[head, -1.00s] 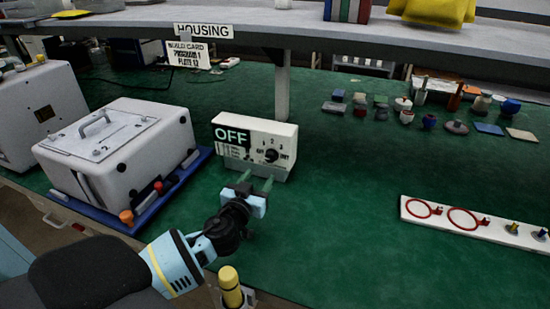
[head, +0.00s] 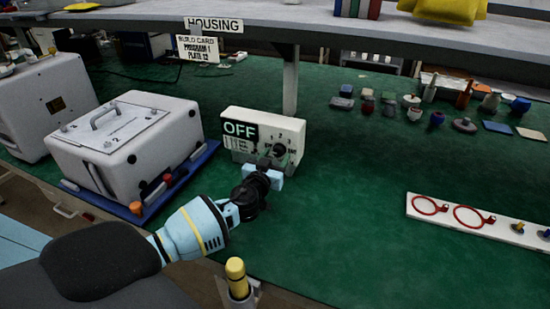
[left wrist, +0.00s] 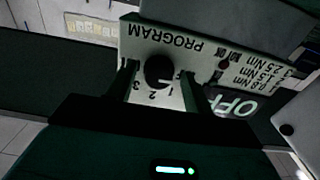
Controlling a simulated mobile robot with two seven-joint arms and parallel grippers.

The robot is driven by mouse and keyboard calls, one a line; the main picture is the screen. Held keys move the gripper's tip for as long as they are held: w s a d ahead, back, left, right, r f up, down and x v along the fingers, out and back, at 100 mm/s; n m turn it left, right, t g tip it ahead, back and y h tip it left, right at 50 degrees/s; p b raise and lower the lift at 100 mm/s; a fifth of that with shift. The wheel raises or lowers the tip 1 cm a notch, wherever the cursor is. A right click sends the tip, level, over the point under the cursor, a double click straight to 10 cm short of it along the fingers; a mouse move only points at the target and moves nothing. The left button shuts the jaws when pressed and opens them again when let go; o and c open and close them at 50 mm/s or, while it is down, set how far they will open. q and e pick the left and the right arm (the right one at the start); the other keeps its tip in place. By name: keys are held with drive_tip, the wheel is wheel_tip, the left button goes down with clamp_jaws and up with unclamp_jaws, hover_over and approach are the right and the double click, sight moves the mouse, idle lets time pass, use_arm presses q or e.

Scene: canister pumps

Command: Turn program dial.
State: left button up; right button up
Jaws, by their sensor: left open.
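The white control box (head: 240,154) stands on the green bench with an OFF display (head: 240,129) on its front. Its black program dial (head: 279,150) sits at the right of the front face. In the left wrist view the dial (left wrist: 158,70) appears upside down, with PROGRAM and numbers printed around it. My left gripper (head: 277,159) is at the box front, open, its fingers (left wrist: 159,80) on either side of the dial. I cannot tell whether they touch it. The dial's exact pointer setting is unclear. My right gripper is not in view.
A grey-white housing (head: 125,150) on a blue tray stands left of the box. A build card (head: 198,49) reading program 1, plate 12 hangs from the shelf edge. A white board with red rings (head: 415,208) lies right. The bench between is clear.

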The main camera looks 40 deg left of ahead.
use_arm(q)
drive_tip(key=shift+c, duration=0.2)
drive_tip(key=c, duration=0.9)
